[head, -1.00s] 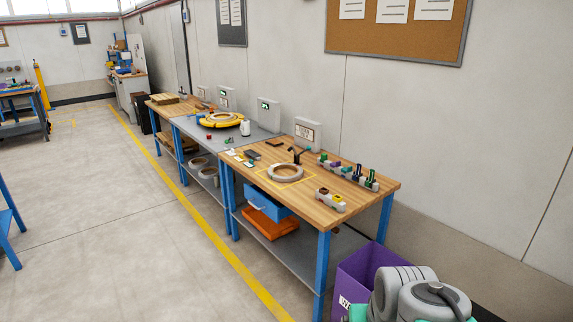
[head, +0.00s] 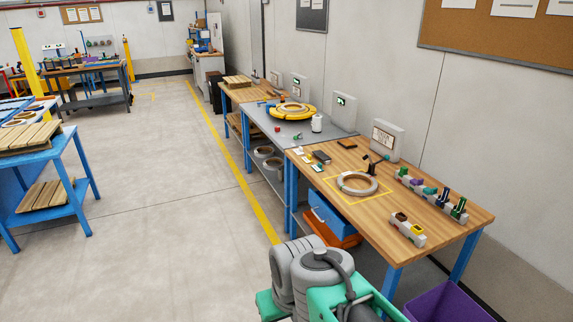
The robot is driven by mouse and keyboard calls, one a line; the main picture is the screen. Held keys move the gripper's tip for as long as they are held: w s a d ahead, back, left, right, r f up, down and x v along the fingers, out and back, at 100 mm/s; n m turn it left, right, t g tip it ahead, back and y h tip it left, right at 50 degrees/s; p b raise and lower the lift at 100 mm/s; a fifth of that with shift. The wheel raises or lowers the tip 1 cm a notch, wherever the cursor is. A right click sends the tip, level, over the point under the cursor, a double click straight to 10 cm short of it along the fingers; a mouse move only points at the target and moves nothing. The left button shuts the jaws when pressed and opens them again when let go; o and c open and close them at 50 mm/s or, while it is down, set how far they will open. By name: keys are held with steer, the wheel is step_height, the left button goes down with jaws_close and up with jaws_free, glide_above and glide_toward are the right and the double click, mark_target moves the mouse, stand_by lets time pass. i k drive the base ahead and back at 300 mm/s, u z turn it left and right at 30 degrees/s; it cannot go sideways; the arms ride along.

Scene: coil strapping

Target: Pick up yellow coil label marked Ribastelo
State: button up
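Several small flat cards (head: 307,159) lie at the far left corner of the wooden workbench (head: 438,205). Some look white and some yellowish, but they are too small for me to read any name, so I cannot tell which one is marked Ribastelo. A grey coil (head: 343,186) lies inside a yellow square outline on the same bench. My gripper is not in view; only grey and teal parts of my arm show at the bottom.
A dark flat box (head: 321,157) lies beside the cards. Small blocks with coloured tops (head: 432,191) line the bench's right side. A purple bin (head: 445,303) stands at the bench's near end. A grey table (head: 275,128) adjoins beyond.

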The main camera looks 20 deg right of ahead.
mark_target(307, 159)
steer(key=u, duration=0.2)
steer(key=i, duration=1.3)
steer(key=z, duration=0.55)
steer(key=i, duration=0.9)
steer(key=z, duration=1.15)
steer(key=i, duration=0.45)
steer(key=z, duration=0.4)
